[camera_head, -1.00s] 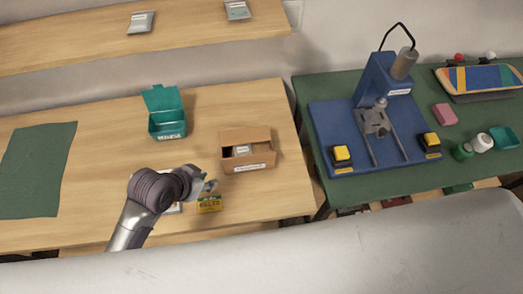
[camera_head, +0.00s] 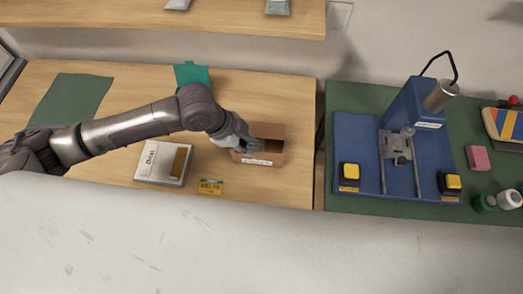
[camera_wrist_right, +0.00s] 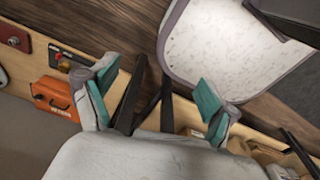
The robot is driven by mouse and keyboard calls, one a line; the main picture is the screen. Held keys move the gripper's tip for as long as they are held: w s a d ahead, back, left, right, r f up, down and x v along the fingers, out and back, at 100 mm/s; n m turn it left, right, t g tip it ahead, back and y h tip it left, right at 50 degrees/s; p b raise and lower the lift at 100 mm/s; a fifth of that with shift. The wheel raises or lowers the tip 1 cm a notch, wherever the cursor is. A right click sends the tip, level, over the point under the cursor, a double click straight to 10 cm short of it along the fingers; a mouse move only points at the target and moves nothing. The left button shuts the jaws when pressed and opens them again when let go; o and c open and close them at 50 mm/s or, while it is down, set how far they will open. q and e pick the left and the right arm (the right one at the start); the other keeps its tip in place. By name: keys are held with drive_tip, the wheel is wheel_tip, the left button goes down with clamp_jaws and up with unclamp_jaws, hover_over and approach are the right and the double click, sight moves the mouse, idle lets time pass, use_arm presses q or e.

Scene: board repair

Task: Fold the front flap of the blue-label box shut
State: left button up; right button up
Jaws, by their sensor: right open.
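The brown cardboard box (camera_head: 277,157) sits on the wooden table in the head view with its top open. A pale label (camera_head: 257,162) is on its front; its colour is too small to judge. My left gripper (camera_head: 243,142) is at the box's left side and top opening, hiding the left wall and part of the inside. I cannot tell whether its fingers touch the box or how a front flap stands. In the right wrist view my right gripper (camera_wrist_right: 157,85) has its two teal-padded fingers spread, with nothing between them, away from the box.
A white-and-brown package (camera_head: 160,165) and a small yellow card (camera_head: 210,187) lie left and front of the box. A teal box lid (camera_head: 190,73) shows behind my left arm. A blue fixture (camera_head: 350,130) stands on the green table at right. An orange case (camera_wrist_right: 55,97) shows in the right wrist view.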

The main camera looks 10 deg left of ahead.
sight(261, 153)
use_arm(q)
drive_tip(key=p+x, duration=0.1)
drive_tip(key=x, duration=0.8)
drive_tip(key=shift+d, duration=0.1)
clamp_jaws()
